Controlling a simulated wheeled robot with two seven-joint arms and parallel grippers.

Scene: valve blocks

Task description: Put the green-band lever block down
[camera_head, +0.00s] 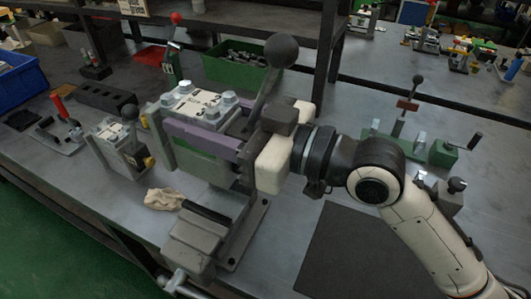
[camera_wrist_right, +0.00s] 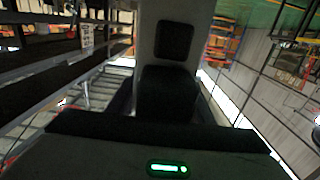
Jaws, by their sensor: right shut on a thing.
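The green-band lever block (camera_head: 187,162) is a grey block with bolts on top, a green band along its side and a long lever with a black ball knob (camera_head: 281,50). My right gripper (camera_head: 215,142) comes in from the right and is shut on it. The block looks upright and appears raised over the bench; its underside is partly hidden. In the right wrist view a dark shape and a grey panel fill the middle, and the block cannot be made out clearly. My left gripper is not in view.
A grey vise-like fixture (camera_head: 195,240) stands just below the block. A smaller lever block (camera_head: 118,143) and a beige rag (camera_head: 164,199) lie left. A green bin (camera_head: 235,73) is behind. A green lever fixture (camera_head: 410,148) stands right. A dark mat (camera_head: 350,255) is bare at front.

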